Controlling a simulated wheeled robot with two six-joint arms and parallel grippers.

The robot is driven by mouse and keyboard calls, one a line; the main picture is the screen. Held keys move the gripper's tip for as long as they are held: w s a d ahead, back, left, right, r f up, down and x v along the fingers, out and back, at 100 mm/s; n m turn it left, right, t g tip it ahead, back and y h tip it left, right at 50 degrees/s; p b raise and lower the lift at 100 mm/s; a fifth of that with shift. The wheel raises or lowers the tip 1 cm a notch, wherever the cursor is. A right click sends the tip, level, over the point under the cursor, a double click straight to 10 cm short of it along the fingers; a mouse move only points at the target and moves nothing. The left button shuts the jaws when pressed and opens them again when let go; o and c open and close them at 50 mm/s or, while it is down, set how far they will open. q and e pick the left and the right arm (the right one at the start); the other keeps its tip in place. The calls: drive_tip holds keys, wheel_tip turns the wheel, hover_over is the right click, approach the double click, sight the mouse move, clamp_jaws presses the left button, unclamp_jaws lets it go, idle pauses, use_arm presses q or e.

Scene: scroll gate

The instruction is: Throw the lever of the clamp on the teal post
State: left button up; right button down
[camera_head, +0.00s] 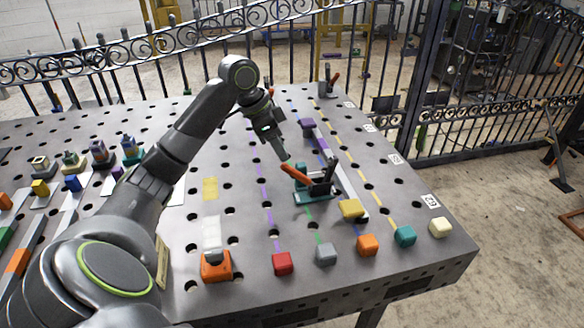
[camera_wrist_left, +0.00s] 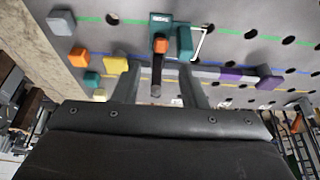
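The clamp (camera_head: 322,188) has a teal base (camera_head: 312,199), dark metal parts and an orange-red lever handle (camera_head: 294,173). The handle slants up and to the left. In the left wrist view the teal base (camera_wrist_left: 160,20) is at the top centre, and the orange handle end (camera_wrist_left: 160,46) points towards the camera. My left gripper (camera_head: 283,155) is just above the handle's tip in the head view. In the wrist view its fingers (camera_wrist_left: 160,92) are apart, with the dark part of the clamp between them in the picture. I cannot tell whether they touch it. My right gripper is not in view.
Coloured blocks, including red (camera_head: 282,263), grey (camera_head: 325,254) and orange (camera_head: 368,245), line the near table edge. A yellow block (camera_head: 350,208) and purple parts (camera_head: 307,125) flank the clamp. Another clamp (camera_head: 328,82) stands at the back. An iron fence (camera_head: 290,45) runs behind the table.

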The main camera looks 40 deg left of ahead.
sight(291, 168)
use_arm(q)
drive_tip(key=x, duration=0.8)
drive_tip(key=shift+w+d+f, duration=0.1)
drive_tip(key=shift+f, duration=0.2)
clamp_jaws()
drive_tip(key=shift+r, duration=0.1)
